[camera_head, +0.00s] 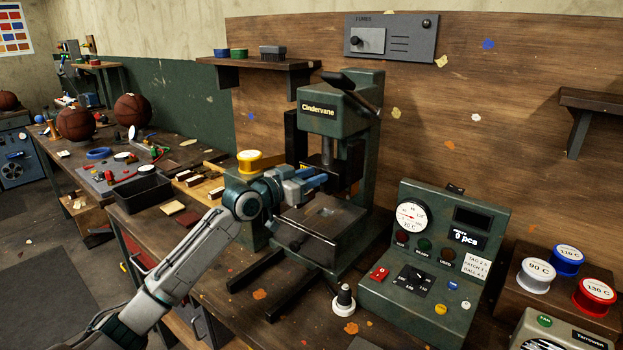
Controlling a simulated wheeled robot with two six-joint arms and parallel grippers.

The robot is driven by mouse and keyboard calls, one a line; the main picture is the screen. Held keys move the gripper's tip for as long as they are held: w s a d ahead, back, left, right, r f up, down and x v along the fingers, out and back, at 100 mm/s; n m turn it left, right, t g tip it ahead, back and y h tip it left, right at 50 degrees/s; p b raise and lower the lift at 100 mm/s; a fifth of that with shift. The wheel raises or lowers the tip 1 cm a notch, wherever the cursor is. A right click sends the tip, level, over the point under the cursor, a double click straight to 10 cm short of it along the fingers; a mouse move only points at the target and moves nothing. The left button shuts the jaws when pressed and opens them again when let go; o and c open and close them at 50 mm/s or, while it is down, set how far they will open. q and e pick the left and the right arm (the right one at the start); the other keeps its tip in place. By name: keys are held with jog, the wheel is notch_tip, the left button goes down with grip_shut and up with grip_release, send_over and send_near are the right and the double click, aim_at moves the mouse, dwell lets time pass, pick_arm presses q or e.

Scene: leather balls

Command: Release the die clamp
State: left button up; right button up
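The green press (350,95) labelled Cindervane stands on the wooden bench, with a black handle (338,80) angled across its top. Its ram (327,150) is above a dark bed (318,236), with a gap between them. I cannot clearly make out the die clamp. My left arm comes in from the lower left. My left gripper (318,181) is at the left side of the press opening, above the bed and in front of the ram's lower part. Its fingertips are small and overlap the dark press, so their opening and any contact are unclear. My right gripper is not in view.
A green control box (432,250) with a gauge and display stands right of the press. Spools (535,274) stand at far right. A black tray (142,193) and leather balls (132,109) are left.

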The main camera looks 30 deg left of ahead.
pick_arm(q)
grip_shut()
